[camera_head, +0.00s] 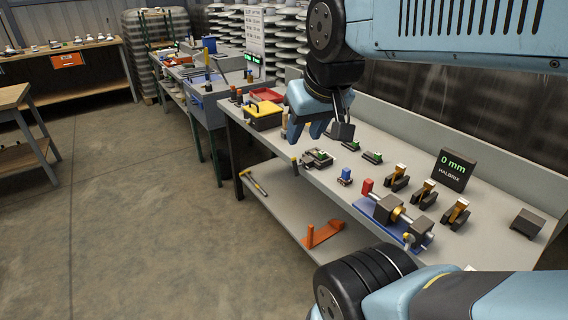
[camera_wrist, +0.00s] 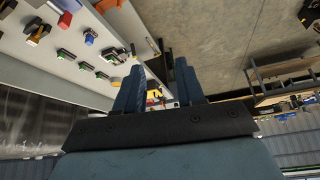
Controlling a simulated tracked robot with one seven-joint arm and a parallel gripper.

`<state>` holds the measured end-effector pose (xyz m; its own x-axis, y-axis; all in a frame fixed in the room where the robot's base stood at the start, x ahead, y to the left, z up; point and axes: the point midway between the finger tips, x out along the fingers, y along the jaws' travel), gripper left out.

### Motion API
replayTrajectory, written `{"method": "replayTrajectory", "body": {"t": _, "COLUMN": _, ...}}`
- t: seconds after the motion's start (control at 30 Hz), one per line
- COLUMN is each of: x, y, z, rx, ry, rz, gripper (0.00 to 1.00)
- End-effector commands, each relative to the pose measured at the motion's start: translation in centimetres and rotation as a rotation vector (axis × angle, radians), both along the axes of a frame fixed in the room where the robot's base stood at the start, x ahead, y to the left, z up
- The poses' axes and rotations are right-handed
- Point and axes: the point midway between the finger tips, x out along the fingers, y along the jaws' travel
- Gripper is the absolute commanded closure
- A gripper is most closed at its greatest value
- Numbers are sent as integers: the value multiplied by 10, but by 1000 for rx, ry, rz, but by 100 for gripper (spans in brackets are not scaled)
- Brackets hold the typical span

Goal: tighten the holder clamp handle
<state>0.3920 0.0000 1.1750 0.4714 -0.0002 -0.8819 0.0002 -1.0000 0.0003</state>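The holder is a fixture on a blue base plate (camera_head: 377,221) near the front edge of the bench. It carries a red block (camera_head: 367,187), a dark cylinder (camera_head: 388,207) with a brass ring, and silver metal parts (camera_head: 418,226) at its right end. I cannot tell which part is the clamp handle. In the wrist view only its red block (camera_wrist: 65,19) and some blue show at the top edge. My gripper (camera_head: 326,130) is raised over the bench, left of and behind the holder, apart from it. Its fingers (camera_wrist: 159,82) are spread with nothing between them.
Several dark blocks with brass tops (camera_head: 425,193) stand behind the holder, with a "0 mm" display (camera_head: 456,171). An orange piece (camera_head: 322,234) rests on the lower shelf.

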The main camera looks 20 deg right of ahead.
Motion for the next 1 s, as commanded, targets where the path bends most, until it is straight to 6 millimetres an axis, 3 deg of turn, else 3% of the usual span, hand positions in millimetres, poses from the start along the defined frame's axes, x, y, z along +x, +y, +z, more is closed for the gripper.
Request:
{"method": "replayTrajectory", "body": {"t": 0.2, "x": 2, "y": -1, "z": 0, "rx": -5, "ry": 7, "rz": 5, "gripper": 62}}
{"method": "replayTrajectory", "body": {"t": 0.37, "x": 15, "y": -10, "z": -7, "rx": -42, "ry": 65, "rz": 44, "gripper": 62}}
{"method": "replayTrajectory", "body": {"t": 1.0, "x": 115, "y": -44, "z": -84, "rx": -392, "ry": 509, "rz": 387, "gripper": 62}}
